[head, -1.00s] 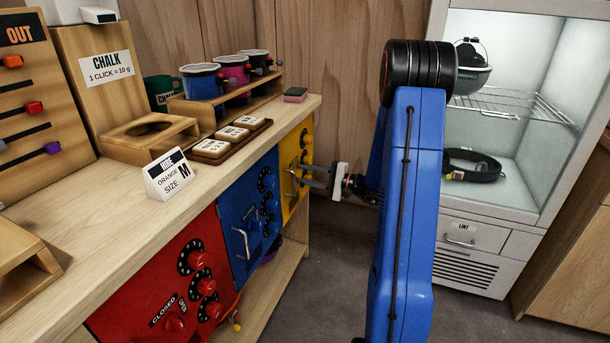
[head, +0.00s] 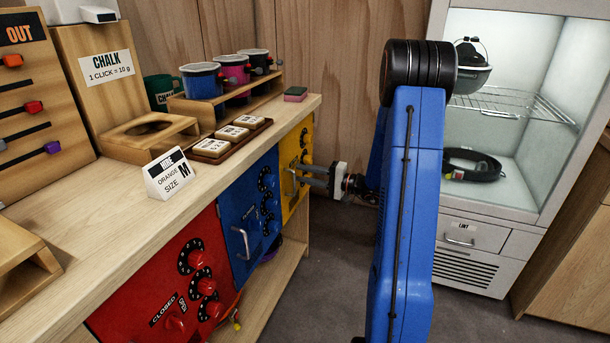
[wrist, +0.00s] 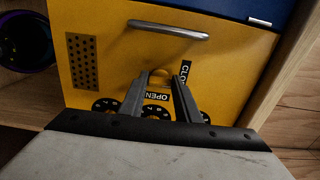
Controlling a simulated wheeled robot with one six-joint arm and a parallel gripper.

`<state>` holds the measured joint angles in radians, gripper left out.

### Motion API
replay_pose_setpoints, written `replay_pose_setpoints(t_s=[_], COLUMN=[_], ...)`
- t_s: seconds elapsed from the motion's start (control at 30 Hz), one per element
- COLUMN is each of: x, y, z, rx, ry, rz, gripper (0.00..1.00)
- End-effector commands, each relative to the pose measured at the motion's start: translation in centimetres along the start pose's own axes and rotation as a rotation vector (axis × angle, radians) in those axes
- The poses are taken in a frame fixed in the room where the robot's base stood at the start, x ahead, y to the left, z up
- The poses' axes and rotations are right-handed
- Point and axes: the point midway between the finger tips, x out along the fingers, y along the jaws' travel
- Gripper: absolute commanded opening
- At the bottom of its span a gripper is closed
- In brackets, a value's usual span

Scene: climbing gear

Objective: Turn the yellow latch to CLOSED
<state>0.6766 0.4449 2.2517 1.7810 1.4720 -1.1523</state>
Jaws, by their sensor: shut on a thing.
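The yellow door (head: 296,160) is at the far end of the bench front, and it fills much of the wrist view (wrist: 105,30). Its yellow latch (wrist: 159,76) is a small knob between my fingertips, partly covered by them. The OPEN label (wrist: 156,96) is just below the latch and the CLOSED label (wrist: 185,70) is to its right in the wrist view. I cannot tell which label the latch points to. My gripper (head: 300,175) reaches the door from the right and is shut on the latch; it also shows in the wrist view (wrist: 166,76).
A metal handle (wrist: 168,29) crosses the door near the latch. Black dials (wrist: 155,111) sit below, partly hidden by my fingers. The blue door (head: 240,235) and red door (head: 160,280) are alongside. A white cabinet (head: 480,235) stands right; open floor lies between.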

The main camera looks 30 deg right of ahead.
Motion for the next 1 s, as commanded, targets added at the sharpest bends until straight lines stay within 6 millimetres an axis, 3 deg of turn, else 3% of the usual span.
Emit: replay_pose_setpoints(t_s=[0.13, 0.17, 0.23, 0.67, 1.0], x=[0.0, 0.0, 0.0, -0.7, -6.0], y=[0.1, 0.1, 0.1, 0.0, 0.0], z=[0.1, 0.1, 0.1, 0.0, -0.1], rx=[0.002, 0.002, 0.002, 0.001, 0.001], ry=[-0.002, -0.002, -0.002, 0.001, 0.003], rz=[0.002, 0.002, 0.002, 0.001, 0.0], gripper=[0.07, 0.32, 0.48, 0.48, 0.48])
